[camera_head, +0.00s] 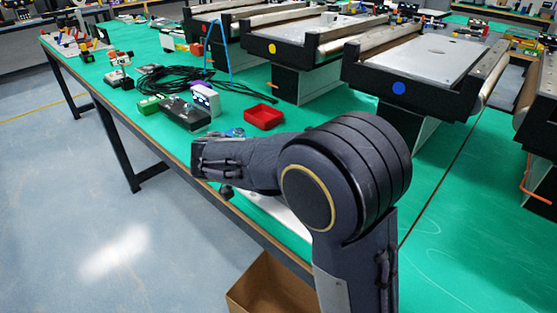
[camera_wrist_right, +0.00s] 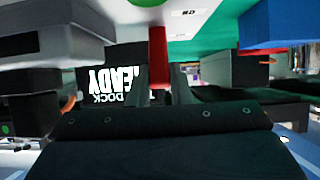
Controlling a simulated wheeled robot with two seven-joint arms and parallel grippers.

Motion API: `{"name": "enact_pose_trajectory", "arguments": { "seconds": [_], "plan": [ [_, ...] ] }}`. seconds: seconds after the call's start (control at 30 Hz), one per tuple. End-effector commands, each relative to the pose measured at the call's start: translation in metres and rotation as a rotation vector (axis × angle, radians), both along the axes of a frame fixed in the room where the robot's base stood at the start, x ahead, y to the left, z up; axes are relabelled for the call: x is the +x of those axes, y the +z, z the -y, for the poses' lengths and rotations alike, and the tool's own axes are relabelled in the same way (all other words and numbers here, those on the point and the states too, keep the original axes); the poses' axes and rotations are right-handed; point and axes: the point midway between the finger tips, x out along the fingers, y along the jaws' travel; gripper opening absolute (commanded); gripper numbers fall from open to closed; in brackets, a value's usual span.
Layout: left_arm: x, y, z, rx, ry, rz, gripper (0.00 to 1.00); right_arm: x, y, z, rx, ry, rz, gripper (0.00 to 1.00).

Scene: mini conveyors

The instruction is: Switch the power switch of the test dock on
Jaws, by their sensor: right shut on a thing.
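A black panel with white letters reading "DOCK" and "READY" (camera_wrist_right: 105,88) shows upside down in the right wrist view, left of the fingers. It appears to belong to the test dock. A narrow red upright piece (camera_wrist_right: 158,52) stands between the fingertips of my right gripper (camera_wrist_right: 160,95), which is shut on it. I cannot tell for sure whether this is the power switch or which position it is in. In the head view my right arm reaches over the front table edge and hides the fingertips and most of the dock area. My left gripper is not in view.
Beyond my arm on the green table are a red tray (camera_head: 263,117), a black box (camera_head: 186,113), a white device (camera_head: 206,98) and coiled black cable (camera_head: 165,80). Mini conveyors (camera_head: 425,60) line the back. An open cardboard box (camera_head: 270,288) stands below the edge.

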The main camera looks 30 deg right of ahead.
Motion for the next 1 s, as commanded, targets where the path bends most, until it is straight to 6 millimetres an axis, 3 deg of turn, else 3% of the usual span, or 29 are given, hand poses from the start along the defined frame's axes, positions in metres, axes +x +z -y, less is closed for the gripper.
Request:
{"name": "enact_pose_trajectory", "arguments": {
  "seconds": [0.2,0.23,0.37,0.7,1.0],
  "plan": [
    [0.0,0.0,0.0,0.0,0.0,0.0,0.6,0.0,-0.001,-0.001,-0.001,0.001,-0.003,0.0],
    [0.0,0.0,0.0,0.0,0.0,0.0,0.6,0.0,-0.001,-0.001,-0.001,0.001,-0.003,0.22],
    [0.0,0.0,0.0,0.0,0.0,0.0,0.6,0.0,-0.001,-0.001,0.0,0.001,-0.003,0.39],
    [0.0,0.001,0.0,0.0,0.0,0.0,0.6,-0.001,0.001,-0.004,0.001,0.002,-0.001,0.4],
    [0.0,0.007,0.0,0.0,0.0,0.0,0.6,-0.012,0.025,-0.043,0.001,0.005,0.0,0.4]
  ]
}}
